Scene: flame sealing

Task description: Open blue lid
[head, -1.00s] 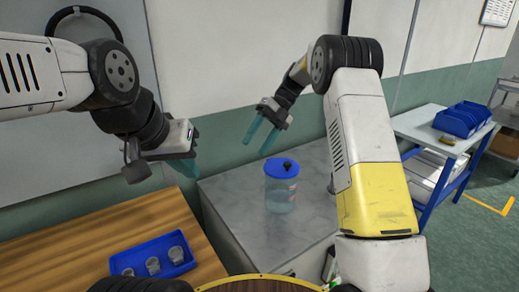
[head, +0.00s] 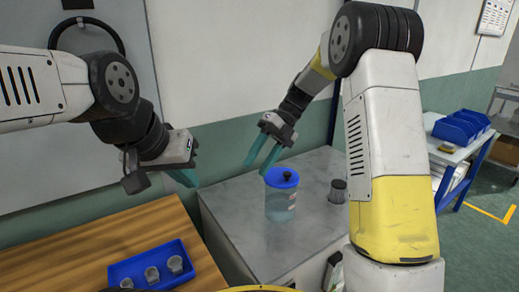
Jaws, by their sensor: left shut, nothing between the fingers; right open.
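The blue lid (head: 283,177) with a dark knob sits on a clear jar (head: 280,206) that stands upright on a grey worktop. My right gripper (head: 257,168) is open and empty, its teal fingers pointing down beside and slightly above the lid's left edge. Whether a fingertip touches the lid cannot be told. My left gripper (head: 193,181) is shut and empty, to the left of the jar and apart from it.
A dark grey cup (head: 338,191) stands on the worktop (head: 317,170) right of the jar, close to my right arm in the picture. A blue tray (head: 122,270) with several small cups lies on the wooden table (head: 60,262). Blue bins (head: 461,127) sit on a cart at the right.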

